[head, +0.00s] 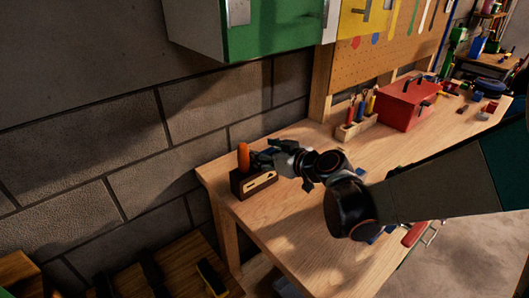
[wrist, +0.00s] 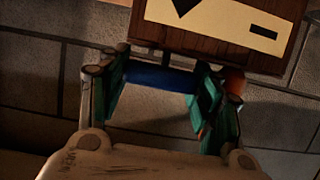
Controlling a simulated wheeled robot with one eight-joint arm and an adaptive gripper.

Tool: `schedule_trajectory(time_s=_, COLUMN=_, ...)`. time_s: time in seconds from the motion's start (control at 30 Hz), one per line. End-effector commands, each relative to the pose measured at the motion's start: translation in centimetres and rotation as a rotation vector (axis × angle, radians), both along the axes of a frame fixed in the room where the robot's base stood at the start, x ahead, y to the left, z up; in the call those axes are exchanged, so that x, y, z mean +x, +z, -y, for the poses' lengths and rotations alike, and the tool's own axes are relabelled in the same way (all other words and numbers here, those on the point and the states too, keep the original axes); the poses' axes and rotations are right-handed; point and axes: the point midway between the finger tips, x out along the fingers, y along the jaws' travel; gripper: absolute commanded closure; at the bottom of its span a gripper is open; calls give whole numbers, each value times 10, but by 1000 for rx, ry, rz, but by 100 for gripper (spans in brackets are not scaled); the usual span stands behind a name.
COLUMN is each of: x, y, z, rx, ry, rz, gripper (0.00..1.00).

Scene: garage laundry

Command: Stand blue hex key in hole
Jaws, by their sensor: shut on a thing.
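A dark wooden block (head: 241,187) with a cream front plate stands at the near left end of the workbench. An orange handle (head: 243,157) stands upright out of its top. In the wrist view the block (wrist: 250,57) fills the top edge, its plate bearing dark marks. My gripper (head: 263,158) is beside the orange handle, just above the block. In the wrist view my gripper (wrist: 157,88) is shut on the blue hex key (wrist: 157,78), which spans crosswise between the two fingers close to the block's edge. I cannot see the hole or whether the key enters it.
The workbench (head: 300,225) carries a small rack of tools (head: 355,124) and a red toolbox (head: 406,104) farther back. A green cabinet (head: 270,35) hangs on the block wall above. Small blue items lie near my arm. The bench's left edge is close to the block.

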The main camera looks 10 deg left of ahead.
Motion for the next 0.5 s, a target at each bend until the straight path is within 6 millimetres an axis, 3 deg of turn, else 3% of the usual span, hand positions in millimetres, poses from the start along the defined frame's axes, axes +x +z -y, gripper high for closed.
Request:
schedule_trajectory(time_s=0.13, x=-1, y=-2, z=0, rx=-6, ry=4, rz=0, gripper=65)
schedule_trajectory(time_s=0.17, x=-1, y=-2, z=0, rx=-6, ry=4, rz=1, gripper=39)
schedule_trajectory(time_s=0.27, x=-1, y=-2, z=0, rx=-7, ry=4, rz=0, gripper=18)
schedule_trajectory(time_s=0.5, x=-2, y=-2, z=0, rx=-7, ry=5, rz=0, gripper=18)
